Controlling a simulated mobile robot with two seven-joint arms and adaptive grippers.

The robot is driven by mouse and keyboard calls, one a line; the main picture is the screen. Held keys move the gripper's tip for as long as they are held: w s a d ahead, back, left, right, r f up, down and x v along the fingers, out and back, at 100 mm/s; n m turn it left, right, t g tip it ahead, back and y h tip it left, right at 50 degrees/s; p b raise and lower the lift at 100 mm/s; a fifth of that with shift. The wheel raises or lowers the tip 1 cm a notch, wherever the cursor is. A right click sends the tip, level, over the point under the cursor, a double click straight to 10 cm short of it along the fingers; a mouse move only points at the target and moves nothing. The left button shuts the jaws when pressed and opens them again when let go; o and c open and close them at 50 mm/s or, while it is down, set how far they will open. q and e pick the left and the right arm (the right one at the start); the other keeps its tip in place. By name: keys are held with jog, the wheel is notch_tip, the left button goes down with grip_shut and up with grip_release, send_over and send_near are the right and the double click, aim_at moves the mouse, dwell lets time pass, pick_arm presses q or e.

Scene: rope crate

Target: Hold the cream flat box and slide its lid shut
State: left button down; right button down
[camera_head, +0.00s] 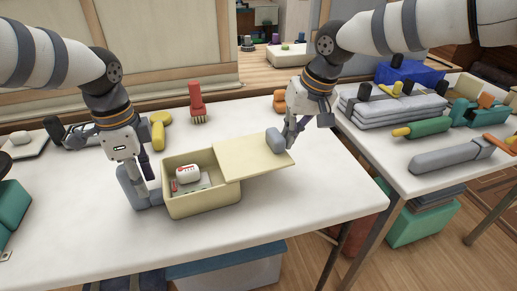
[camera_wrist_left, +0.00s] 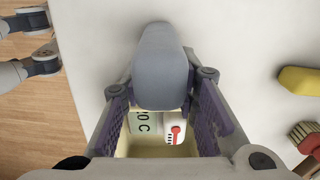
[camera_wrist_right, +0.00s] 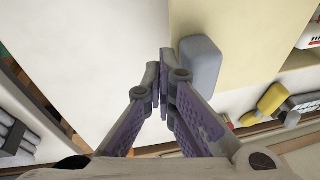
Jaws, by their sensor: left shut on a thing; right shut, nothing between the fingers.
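The cream flat box (camera_head: 200,200) stands on the white table, partly open. Its pale yellow lid (camera_head: 245,158) covers the right part and juts out past the right end. A grey knob (camera_head: 275,141) sits near the lid's outer end and shows in the right wrist view (camera_wrist_right: 200,66). Inside the open left part lie a red-and-white item (camera_head: 187,175) and a labelled pale green item (camera_wrist_left: 145,122). My left gripper (camera_head: 141,188) is shut on the grey handle (camera_wrist_left: 160,65) at the box's left end. My right gripper (camera_wrist_right: 165,88) is shut and empty, just outside the knob, close beside it.
Behind the box are a red brush (camera_head: 196,100), a yellow item (camera_head: 158,132) and an orange item (camera_head: 280,101). A second table at right holds folded grey cloths (camera_head: 390,108) and a grey-blue roller (camera_head: 450,155). The white table is clear in front of the box.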

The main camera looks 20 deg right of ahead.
aim_at(239, 154)
pick_arm(q)
jog(key=shift+f, duration=0.1)
pick_arm(e)
jog(key=shift+a, duration=0.1)
jog(key=shift+s+a, duration=0.2)
jog(key=shift+a, duration=1.75)
jog(key=shift+s+a, duration=0.15)
jog(key=shift+a, duration=1.75)
jog(key=shift+s+a, duration=0.2)
jog(key=shift+a, duration=1.75)
jog(key=shift+d, duration=0.15)
jog(key=shift+r, duration=1.8)
jog(key=shift+w+d+r, duration=0.1)
jog(key=shift+d+r, duration=0.2)
jog(key=shift+r, duration=0.55)
jog(key=shift+d+r, duration=0.25)
jog(key=shift+r, duration=0.6)
